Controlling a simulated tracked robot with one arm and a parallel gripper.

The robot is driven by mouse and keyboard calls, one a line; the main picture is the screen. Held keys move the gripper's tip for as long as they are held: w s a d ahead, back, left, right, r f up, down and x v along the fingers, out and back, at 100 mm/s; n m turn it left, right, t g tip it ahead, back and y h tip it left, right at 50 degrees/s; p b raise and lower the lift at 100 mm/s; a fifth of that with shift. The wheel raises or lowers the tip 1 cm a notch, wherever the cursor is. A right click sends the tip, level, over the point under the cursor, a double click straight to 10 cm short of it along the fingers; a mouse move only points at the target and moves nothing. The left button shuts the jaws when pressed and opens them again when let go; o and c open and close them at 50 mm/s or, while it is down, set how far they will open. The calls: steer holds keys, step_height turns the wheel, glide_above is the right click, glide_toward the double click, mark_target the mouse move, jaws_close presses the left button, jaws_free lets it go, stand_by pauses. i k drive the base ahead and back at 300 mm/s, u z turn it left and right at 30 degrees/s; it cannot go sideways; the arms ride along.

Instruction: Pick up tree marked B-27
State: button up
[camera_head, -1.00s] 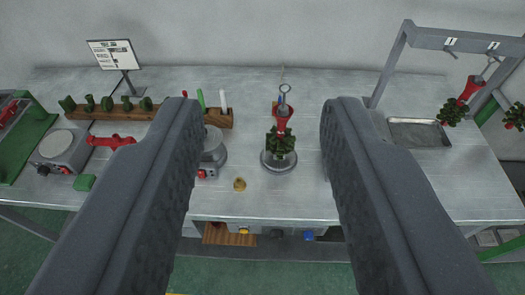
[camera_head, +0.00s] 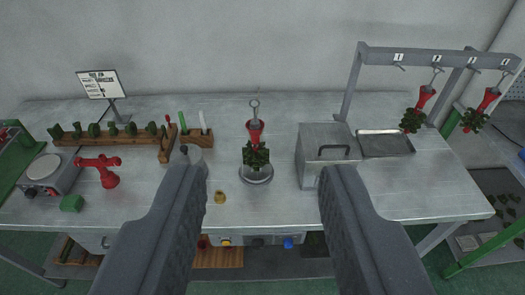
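A wax tree (camera_head: 256,157) stands upright on a round metal base (camera_head: 257,175) near the middle of the table. It has a red cup at the top, green pieces around its stem and a metal hook loop above. Two similar trees (camera_head: 415,113) and (camera_head: 480,115) hang from a numbered rack at the right. I cannot read a B-27 mark on any of them. My gripper (camera_head: 262,190) is open and empty, its two dark fingers low in the picture, left and right of the standing tree and nearer to me.
A grey metal box with a handle (camera_head: 322,150) stands right of the standing tree, with a shallow tray (camera_head: 386,144) beyond it. The numbered rack (camera_head: 420,57) rises at the right. A small brass piece (camera_head: 219,197), a wooden tool holder (camera_head: 193,141) and a red part (camera_head: 100,170) lie left.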

mark_target(253, 153)
steer(key=i, duration=0.9)
steer(key=u, duration=0.05)
